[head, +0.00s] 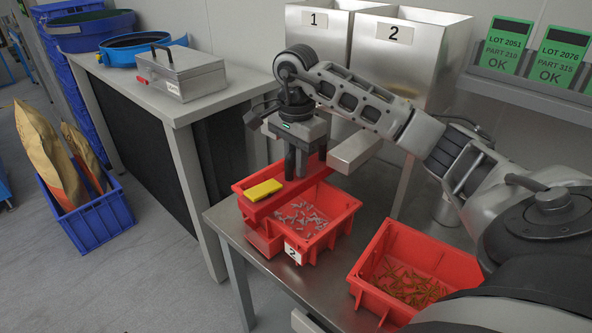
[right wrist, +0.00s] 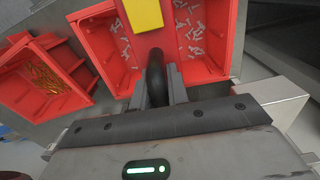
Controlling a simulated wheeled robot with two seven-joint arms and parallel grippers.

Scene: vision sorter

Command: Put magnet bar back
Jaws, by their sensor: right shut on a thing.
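My right gripper (head: 298,172) is shut on the dark handle (right wrist: 157,75) of the magnet bar. The bar is red (head: 285,196) with a yellow block (head: 263,190) on its near end; the yellow block also shows in the right wrist view (right wrist: 145,14). The bar appears held over the back-left part of the red bin marked 2 (head: 340,222), which holds silver screws. Whether it touches the bin's rim I cannot tell. My left gripper is not in view.
A second red bin (head: 460,265) with brass-coloured screws stands to the right on the steel table (head: 232,222). Steel hoppers marked 1 (head: 315,45) and 2 (head: 395,60) stand behind. A steel block (head: 355,150) is close beside the gripper. A metal box (head: 180,75) stands on the side bench.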

